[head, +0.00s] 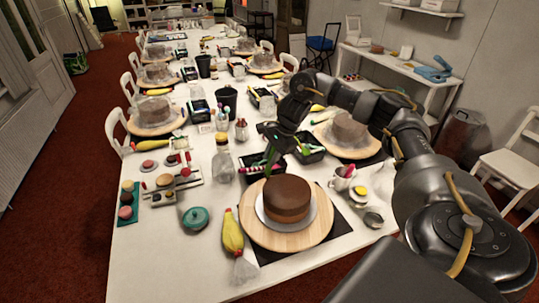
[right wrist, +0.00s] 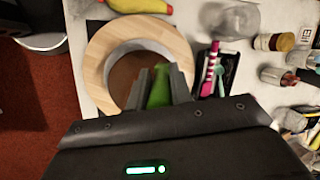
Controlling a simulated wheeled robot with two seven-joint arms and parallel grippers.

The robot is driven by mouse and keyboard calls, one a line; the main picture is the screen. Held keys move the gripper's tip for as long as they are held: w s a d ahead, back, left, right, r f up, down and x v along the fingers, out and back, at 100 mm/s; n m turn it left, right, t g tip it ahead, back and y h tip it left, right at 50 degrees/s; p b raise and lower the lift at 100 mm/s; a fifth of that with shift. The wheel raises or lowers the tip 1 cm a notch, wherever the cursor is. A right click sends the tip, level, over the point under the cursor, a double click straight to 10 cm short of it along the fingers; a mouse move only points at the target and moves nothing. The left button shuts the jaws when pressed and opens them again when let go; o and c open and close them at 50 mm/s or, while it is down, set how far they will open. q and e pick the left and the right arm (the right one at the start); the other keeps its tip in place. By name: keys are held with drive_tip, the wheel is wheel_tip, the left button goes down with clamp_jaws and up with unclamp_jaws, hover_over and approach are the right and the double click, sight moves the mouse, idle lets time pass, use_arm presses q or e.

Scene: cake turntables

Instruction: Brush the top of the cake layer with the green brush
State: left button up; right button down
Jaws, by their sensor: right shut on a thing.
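The brown cake layer (head: 288,192) sits on a silvery board (head: 262,212) on the round wooden turntable (head: 290,238) at the near end of the table. My right gripper (head: 273,150) is above and behind the cake in the head view, shut on the green brush (head: 269,158). In the right wrist view the green brush (right wrist: 158,88) stands between the two fingers (right wrist: 160,84), in front of the brown cake (right wrist: 127,72). The brush's lower end is hard to make out, and I cannot tell whether it touches anything. My left gripper is not in view.
A black tray (head: 257,171) with coloured tools stands just behind the turntable. A yellow piping bag (head: 232,232) and a teal lidded pot (head: 196,218) lie left of it. A cup of tools (head: 342,178) and a small bowl (head: 373,220) stand right. More cake stations line the table behind.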

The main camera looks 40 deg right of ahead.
wheel_tip(320, 180, down, 4)
drive_tip(key=shift+w+r+b, duration=0.1)
drive_tip(key=shift+r+b, duration=0.15)
drive_tip(key=shift+b, duration=0.75)
drive_tip(key=shift+f+b, duration=0.45)
drive_tip(key=shift+f, duration=0.3)
drive_tip(key=c, duration=1.8)
unclamp_jaws()
drive_tip(key=shift+a, duration=0.1)
clamp_jaws()
drive_tip(key=shift+f, duration=0.35)
